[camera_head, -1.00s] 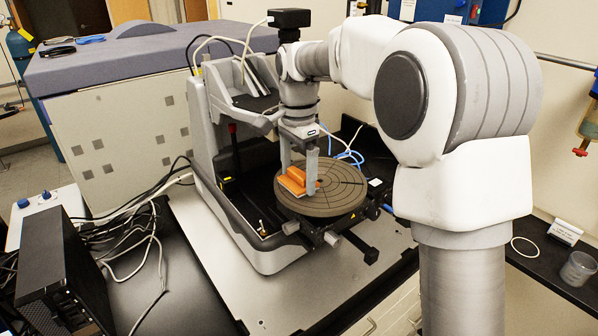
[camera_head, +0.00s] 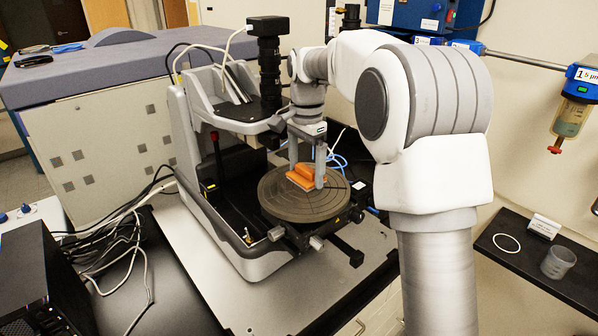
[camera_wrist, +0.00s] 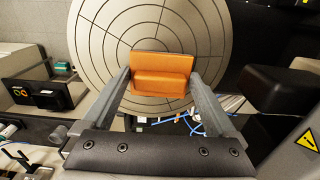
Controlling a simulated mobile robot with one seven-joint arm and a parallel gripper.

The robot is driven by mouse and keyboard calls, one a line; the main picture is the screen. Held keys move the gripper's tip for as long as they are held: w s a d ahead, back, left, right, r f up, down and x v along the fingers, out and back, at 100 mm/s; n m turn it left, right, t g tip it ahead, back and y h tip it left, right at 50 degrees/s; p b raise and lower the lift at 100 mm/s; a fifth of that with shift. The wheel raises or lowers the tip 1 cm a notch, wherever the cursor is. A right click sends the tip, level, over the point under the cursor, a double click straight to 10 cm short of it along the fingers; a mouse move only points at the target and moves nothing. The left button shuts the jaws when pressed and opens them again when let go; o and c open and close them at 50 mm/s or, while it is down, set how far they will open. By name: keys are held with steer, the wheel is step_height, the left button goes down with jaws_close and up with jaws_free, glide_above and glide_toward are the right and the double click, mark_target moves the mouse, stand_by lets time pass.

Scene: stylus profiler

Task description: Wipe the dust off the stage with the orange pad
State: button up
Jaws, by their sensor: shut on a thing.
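The orange pad (camera_head: 301,178) is a small block with a raised grip ridge. It is at the back part of the round grey-brown stage (camera_head: 290,207), which is marked with rings and radial lines. My gripper (camera_head: 307,172) points down with a finger on each side of the pad, shut on it. In the wrist view, the pad (camera_wrist: 163,70) lies between the two fingertips (camera_wrist: 163,78), over the stage (camera_wrist: 100,40). The pad looks to be on or just above the stage; the exact contact cannot be told. No dust can be made out.
The profiler's grey column and head (camera_head: 238,115) stand close left of and behind my gripper, with a black camera tube (camera_head: 269,65) above. Knobs (camera_head: 316,242) stick out at the stage's front. Blue and white cables lie behind the stage. A shelf holds a clear cup (camera_head: 558,262).

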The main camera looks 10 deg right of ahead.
steer(key=shift+w+d+f, duration=0.1)
steer(key=shift+w+d, duration=0.4)
steer(key=shift+d, duration=0.25)
steer(key=shift+w+d+f, duration=0.1)
steer(key=shift+w+d, duration=0.35)
steer(key=shift+d, duration=0.3)
steer(key=shift+r, duration=3.1)
step_height(320, 180, up, 3)
